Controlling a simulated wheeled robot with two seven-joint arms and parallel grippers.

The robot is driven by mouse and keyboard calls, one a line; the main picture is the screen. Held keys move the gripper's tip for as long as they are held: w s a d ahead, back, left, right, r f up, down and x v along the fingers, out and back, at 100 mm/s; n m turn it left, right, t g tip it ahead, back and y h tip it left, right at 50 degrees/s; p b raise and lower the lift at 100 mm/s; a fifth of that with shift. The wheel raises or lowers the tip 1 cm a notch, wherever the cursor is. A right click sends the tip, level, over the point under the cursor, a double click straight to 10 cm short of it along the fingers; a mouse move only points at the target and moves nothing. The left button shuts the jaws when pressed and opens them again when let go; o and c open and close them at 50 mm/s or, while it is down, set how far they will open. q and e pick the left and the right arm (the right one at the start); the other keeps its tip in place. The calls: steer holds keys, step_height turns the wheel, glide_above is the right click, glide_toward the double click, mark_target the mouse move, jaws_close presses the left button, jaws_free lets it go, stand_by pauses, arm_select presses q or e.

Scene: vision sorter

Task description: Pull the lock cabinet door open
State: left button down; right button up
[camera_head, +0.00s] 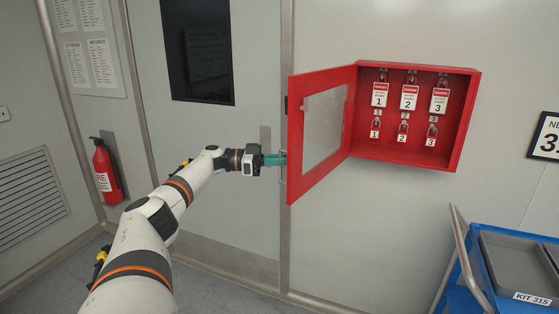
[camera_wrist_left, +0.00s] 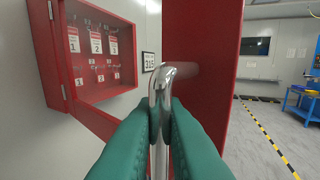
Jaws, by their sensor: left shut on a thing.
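The red lock cabinet (camera_head: 460,120) hangs on the wall, with its door (camera_head: 294,140) swung wide open to the left. Numbered tags and padlocks (camera_head: 403,130) hang inside it. My left gripper (camera_head: 278,159) is at the door's free edge. In the left wrist view its green fingers (camera_wrist_left: 160,130) are shut on a shiny metal handle (camera_wrist_left: 159,85). The door (camera_wrist_left: 200,60) stands behind the handle there, and the open cabinet (camera_wrist_left: 90,50) is at the left. My right gripper is not in view.
A blue cart (camera_head: 480,290) with grey trays stands at the lower right. A fire extinguisher (camera_head: 107,172) is at the left wall. A grey room door with a dark window (camera_head: 197,50) is behind my left arm. Open floor shows at the right in the wrist view.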

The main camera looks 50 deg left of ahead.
arm_select(q)
steer(key=c, duration=1.6)
jaws_free()
steer(key=shift+o, duration=0.3)
steer(key=b+v, duration=0.4)
steer(key=v, duration=0.8)
steer(key=shift+w+f, duration=0.1)
